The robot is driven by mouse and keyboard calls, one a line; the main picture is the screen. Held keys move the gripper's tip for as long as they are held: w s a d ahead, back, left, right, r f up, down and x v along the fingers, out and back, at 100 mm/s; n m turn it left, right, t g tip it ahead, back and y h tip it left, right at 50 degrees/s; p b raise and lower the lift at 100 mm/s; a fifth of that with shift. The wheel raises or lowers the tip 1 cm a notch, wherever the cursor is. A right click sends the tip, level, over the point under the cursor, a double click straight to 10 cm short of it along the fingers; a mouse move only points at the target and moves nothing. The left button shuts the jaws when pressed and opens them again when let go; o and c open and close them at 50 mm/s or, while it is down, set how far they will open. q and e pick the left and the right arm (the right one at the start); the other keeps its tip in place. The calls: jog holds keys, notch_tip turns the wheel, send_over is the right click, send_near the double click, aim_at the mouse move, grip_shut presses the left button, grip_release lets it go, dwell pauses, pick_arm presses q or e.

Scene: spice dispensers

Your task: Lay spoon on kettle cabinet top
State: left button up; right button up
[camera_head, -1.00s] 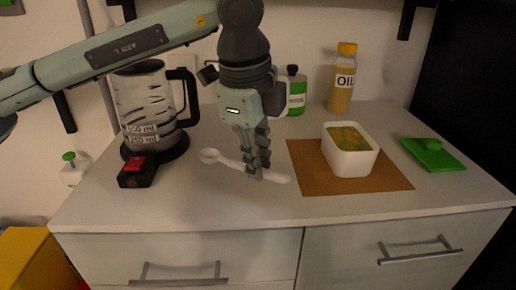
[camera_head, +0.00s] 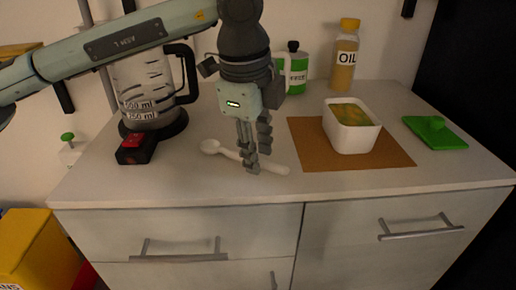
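The white spoon (camera_head: 217,148) lies at or just above the top of the white cabinet (camera_head: 120,190), in front of the kettle (camera_head: 147,90). Its bowl points left and its handle end shows to the right of my fingers. My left gripper (camera_head: 252,165) points down over the handle, with its fingers close together around it. I cannot tell whether the spoon touches the top. The kettle stands on its dark base at the left of the same top. My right gripper is not in view.
A white container of food (camera_head: 350,140) stands on a brown mat (camera_head: 305,150) at the right. A green lid (camera_head: 450,138), an oil bottle (camera_head: 345,65) and a green-labelled bottle (camera_head: 295,70) are nearby. A black box with a red top (camera_head: 135,150) sits by the kettle. The front strip is clear.

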pick_arm(q)
jog(key=shift+o, duration=0.2)
jog(key=shift+r, duration=0.1)
jog(key=v, duration=1.2)
